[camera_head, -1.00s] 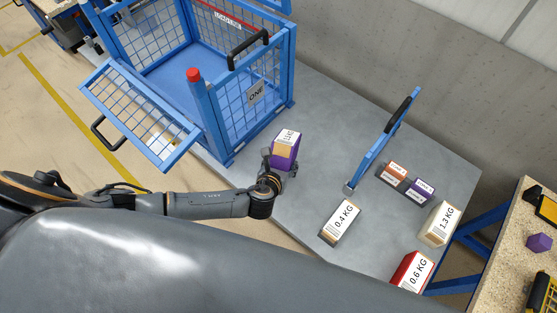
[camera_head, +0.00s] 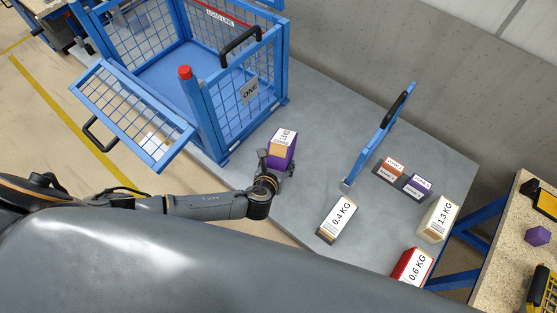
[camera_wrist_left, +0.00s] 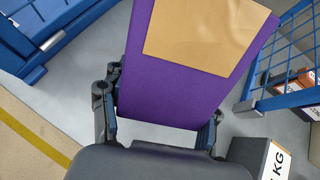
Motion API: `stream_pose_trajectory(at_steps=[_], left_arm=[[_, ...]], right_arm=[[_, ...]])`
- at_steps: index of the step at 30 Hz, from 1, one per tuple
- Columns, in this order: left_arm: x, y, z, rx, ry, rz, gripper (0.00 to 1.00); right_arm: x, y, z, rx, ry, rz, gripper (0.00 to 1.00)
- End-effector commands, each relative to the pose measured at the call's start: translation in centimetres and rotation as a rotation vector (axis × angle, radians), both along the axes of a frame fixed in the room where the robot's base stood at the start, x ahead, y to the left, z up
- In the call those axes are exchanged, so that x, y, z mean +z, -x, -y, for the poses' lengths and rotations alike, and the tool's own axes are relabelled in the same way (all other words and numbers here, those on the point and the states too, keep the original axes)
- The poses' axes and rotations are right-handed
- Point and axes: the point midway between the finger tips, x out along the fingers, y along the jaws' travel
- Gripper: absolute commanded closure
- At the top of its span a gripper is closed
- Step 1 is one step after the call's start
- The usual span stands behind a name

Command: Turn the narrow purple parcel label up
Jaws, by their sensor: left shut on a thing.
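The narrow purple parcel (camera_head: 283,155) stands on the grey table right of the blue cage. Its top shows a white label with black print and a tan patch beside it. My left gripper (camera_head: 276,166) is shut on the parcel from the near side. In the left wrist view the purple parcel (camera_wrist_left: 170,95) fills the middle, with the tan patch on its upper part and the gripper fingers (camera_wrist_left: 160,115) on both its sides. Whether its underside touches the table cannot be told. My right gripper is not in view.
A blue mesh cage (camera_head: 222,105) marked ONE has its gate open at left. A blue panel with a black handle (camera_head: 380,135) stands mid-table. Parcels marked 0.4 KG (camera_head: 338,218), 1.3 KG (camera_head: 438,219) and 0.6 KG (camera_head: 412,268) lie right. Orange (camera_head: 390,168) and purple (camera_head: 417,186) pieces lie beyond.

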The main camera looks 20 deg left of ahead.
Motion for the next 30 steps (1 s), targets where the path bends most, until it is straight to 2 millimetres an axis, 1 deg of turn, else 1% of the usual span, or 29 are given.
stream_pose_trajectory(at_steps=[1, 18, 24, 30], left_arm=[[-0.4, -0.4, 0.1, -0.001, 0.002, 0.010, 1.00], [-5.7, -0.4, 0.1, -0.001, 0.002, 0.010, 1.00], [-6.7, -0.4, 0.1, 0.000, 0.002, 0.011, 1.00], [-7.0, -0.4, 0.1, 0.000, 0.002, 0.011, 1.00]], right_arm=[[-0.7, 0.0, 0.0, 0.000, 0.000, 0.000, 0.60], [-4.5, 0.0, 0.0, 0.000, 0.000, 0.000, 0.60], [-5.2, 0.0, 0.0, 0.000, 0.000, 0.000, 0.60], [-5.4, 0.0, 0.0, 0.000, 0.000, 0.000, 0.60]])
